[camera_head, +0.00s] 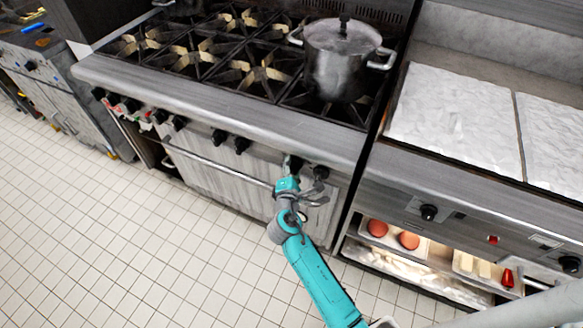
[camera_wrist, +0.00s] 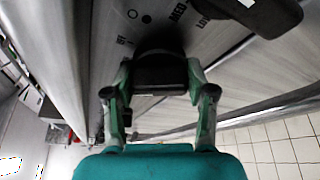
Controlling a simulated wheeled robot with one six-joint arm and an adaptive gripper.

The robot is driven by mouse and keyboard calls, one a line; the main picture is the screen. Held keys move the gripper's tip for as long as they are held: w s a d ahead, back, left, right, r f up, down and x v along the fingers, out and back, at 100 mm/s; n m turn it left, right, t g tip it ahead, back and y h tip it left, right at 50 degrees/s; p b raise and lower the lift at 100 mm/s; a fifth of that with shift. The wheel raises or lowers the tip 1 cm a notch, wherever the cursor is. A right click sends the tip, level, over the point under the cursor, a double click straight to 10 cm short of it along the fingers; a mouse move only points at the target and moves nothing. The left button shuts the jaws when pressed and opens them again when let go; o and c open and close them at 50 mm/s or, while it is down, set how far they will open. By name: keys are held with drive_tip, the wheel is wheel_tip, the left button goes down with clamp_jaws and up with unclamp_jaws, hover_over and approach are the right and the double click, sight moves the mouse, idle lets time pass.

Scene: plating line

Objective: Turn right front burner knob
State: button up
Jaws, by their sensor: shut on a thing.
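The stove's front panel carries a row of black knobs. My gripper (camera_head: 289,172) is at the right part of this panel, shut on a black knob (camera_wrist: 160,73). The wrist view shows its two fingers (camera_wrist: 160,88) on either side of the knob. Another black knob (camera_head: 320,172) is just right of the gripper; it also shows at the top right of the wrist view (camera_wrist: 265,14). Printed marks such as MED show on the panel beside the held knob. The held knob's pointer is hidden.
A lidded steel pot (camera_head: 340,62) stands on the right front of the burners. An oven handle (camera_head: 215,167) runs below the knobs. A griddle unit (camera_head: 455,112) with its own knob (camera_head: 428,212) adjoins on the right. The tiled floor (camera_head: 130,235) in front is clear.

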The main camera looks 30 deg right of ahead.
drive_tip(key=shift+n+g, duration=0.7)
drive_tip(key=shift+n, duration=0.4)
drive_tip(key=o, duration=1.1)
drive_tip(key=shift+s, duration=0.1)
drive_tip(key=v, duration=1.1)
drive_tip(key=shift+s+a+r, duration=0.1)
drive_tip(key=shift+s+a, duration=0.2)
